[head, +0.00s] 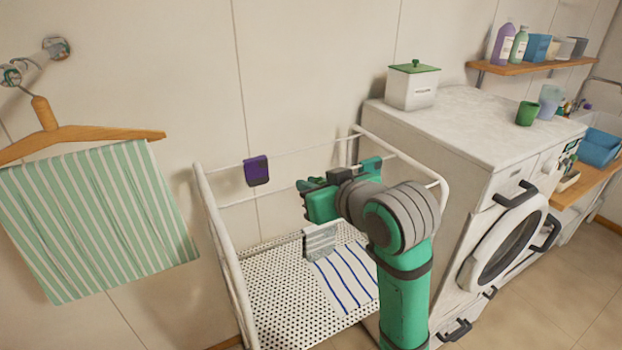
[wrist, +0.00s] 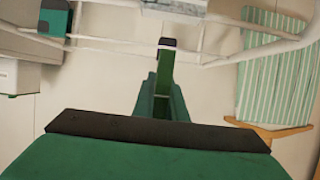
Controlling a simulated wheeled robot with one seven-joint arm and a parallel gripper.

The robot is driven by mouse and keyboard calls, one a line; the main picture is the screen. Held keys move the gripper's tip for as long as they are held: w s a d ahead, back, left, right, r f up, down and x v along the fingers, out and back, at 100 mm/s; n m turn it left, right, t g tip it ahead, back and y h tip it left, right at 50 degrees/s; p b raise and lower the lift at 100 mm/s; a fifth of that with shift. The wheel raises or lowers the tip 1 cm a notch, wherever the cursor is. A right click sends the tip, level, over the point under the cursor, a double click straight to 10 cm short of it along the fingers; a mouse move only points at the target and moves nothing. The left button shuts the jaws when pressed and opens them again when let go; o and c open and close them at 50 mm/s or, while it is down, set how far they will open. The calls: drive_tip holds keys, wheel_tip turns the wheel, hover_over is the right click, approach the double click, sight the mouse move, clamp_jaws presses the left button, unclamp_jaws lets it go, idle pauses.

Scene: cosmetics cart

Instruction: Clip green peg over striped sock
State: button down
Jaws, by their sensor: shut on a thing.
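The striped sock (head: 320,242), grey and white, hangs in the rack below my gripper; part of it shows at the top edge of the wrist view (wrist: 175,7). My gripper (head: 312,196) is above the rack and apart from the sock, with its fingers pointing left. It is shut on what appears to be the green peg, a narrow dark green piece (wrist: 160,95) in the middle of the wrist view. In the head view, the peg is hard to separate from my green gripper.
The white rack (head: 215,235) carries a purple cloth (head: 257,171) on its back rail and a teal one (head: 371,166) at right. A blue-striped cloth (head: 347,278) lies lower. A hanger with green-striped towel (head: 95,220) is left, a washing machine (head: 480,150) right.

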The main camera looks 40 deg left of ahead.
wheel_tip(320, 180, down, 7)
idle(1.2)
idle(0.3)
drive_tip(key=c, duration=1.7)
unclamp_jaws()
drive_tip(key=v, duration=1)
drive_tip(key=shift+s+d+r, duration=0.1)
drive_tip(key=shift+s+d, duration=0.1)
drive_tip(key=shift+d, duration=0.15)
